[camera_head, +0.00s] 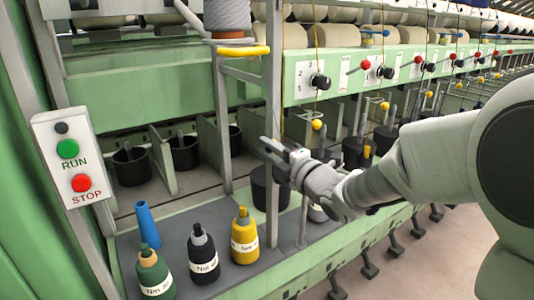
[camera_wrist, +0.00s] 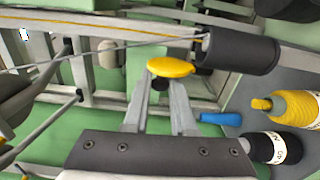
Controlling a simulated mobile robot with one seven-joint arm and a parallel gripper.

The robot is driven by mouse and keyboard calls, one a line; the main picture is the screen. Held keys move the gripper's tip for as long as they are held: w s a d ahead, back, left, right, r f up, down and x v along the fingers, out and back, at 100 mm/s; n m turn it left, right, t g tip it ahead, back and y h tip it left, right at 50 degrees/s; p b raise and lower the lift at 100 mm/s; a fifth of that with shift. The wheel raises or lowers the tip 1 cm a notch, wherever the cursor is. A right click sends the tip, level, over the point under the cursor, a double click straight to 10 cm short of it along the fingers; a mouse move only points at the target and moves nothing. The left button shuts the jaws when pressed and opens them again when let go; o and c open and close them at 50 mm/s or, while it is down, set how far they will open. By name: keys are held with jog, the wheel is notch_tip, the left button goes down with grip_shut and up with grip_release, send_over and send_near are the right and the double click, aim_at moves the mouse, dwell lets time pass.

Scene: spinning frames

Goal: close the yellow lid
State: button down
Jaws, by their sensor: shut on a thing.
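In the wrist view the yellow lid (camera_wrist: 170,67) is a flat oval disc, just at the fingertips of my gripper (camera_wrist: 160,88), with a small dark part below it between the fingers. My gripper is shut on it. In the head view my gripper (camera_head: 268,146) is in front of the grey upright post, above a black pot (camera_head: 270,188). I cannot make out the lid at the fingertips there. A yellow disc (camera_head: 242,51) sits under a grey spool higher up. I cannot tell whether it is the same one.
A RUN/STOP box (camera_head: 73,158) is at far left. Machine posts and rods surround my gripper.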

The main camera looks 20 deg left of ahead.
aim_at(276, 139)
jog(key=m, duration=0.3)
jog(key=w+d+m, duration=0.1)
jog(key=shift+r+m, duration=0.3)
jog(key=m+p, duration=0.1)
jog(key=m, duration=0.2)
jog(key=w+d+m+p, duration=0.1)
jog(key=m, duration=0.2)
jog(key=w+d+m+p, duration=0.1)
jog(key=m, duration=0.2)
jog(key=shift+w+f, duration=0.15)
jog(key=shift+f, duration=0.1)
jog(key=m, duration=0.1)
jog(key=m+p, duration=0.1)
jog(key=m, duration=0.1)
jog(key=f+m+p, duration=0.1)
jog(key=shift+w+d+f+m, duration=0.1)
jog(key=shift+w+d+m, duration=0.2)
jog(key=shift+w+m, duration=0.1)
jog(key=shift+f, duration=0.1)
jog(key=c, duration=0.8)
grip_release()
jog(key=shift+o, duration=0.2)
jog(key=shift+s+d, duration=0.1)
